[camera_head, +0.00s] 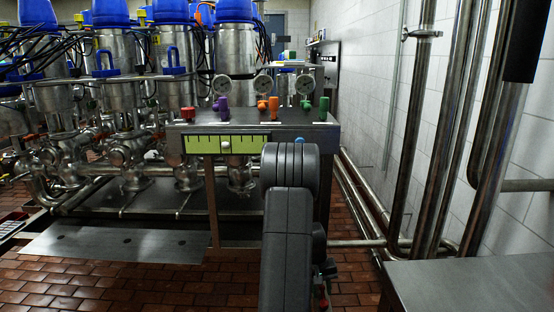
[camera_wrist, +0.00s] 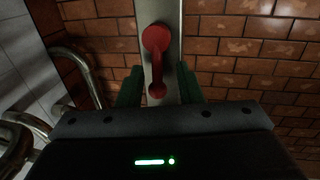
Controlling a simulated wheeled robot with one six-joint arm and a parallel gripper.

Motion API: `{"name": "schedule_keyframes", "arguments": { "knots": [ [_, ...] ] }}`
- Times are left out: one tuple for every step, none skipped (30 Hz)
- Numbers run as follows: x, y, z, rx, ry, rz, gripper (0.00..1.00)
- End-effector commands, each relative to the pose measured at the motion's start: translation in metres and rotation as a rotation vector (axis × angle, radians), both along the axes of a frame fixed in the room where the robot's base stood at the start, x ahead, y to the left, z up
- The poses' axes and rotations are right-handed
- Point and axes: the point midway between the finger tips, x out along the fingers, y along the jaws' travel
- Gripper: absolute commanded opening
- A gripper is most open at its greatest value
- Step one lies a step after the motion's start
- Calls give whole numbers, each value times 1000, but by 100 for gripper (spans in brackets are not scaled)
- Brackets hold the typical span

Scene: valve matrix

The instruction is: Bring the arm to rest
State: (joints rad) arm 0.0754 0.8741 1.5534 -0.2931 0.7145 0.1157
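My dark grey arm (camera_head: 290,220) rises in the lower middle of the head view and covers part of the panel stand. My gripper (camera_wrist: 159,88) shows in the wrist view as two green fingers standing apart, one on each side. A red handle (camera_wrist: 157,62) on a metal bar shows between and beyond the fingers. I see no finger touching it, though its distance from the tips is hard to judge. In the head view, the gripper's fingers are hidden behind the arm.
A metal panel (camera_head: 310,135) with gauges and coloured knobs stands behind my arm. Steel valves with blue tops (camera_head: 110,12) fill the left. Vertical pipes (camera_head: 425,120) and a metal table (camera_head: 475,288) stand at right.

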Motion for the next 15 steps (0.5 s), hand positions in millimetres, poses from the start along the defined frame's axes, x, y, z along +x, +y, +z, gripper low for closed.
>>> {"name": "schedule_keyframes", "arguments": {
  "knots": [
    [-1, 2, 2, 0, 0, 38, 33],
    [-1, 2, 2, 0, 0, 59, 33],
    [-1, 3, 2, 0, 0, 86, 33],
    [-1, 4, 2, 0, -1, 102, 33],
    [-1, 4, 2, 0, -1, 118, 33],
    [-1, 5, 2, 0, 0, 135, 33],
    [-2, 5, 2, 0, 0, 147, 33],
    [-2, 5, 2, 0, 1, 156, 33],
    [-2, 6, 2, 0, 0, 165, 33],
    [-2, 6, 2, 0, 0, 170, 33],
    [-2, 6, 2, 0, 0, 175, 33],
    [-2, 6, 2, 0, 1, 179, 33],
    [-2, 6, 2, 0, 0, 180, 33],
    [-2, 6, 2, 0, 0, 181, 33],
    [-2, 6, 2, 0, 0, 181, 33]
  ]
}}
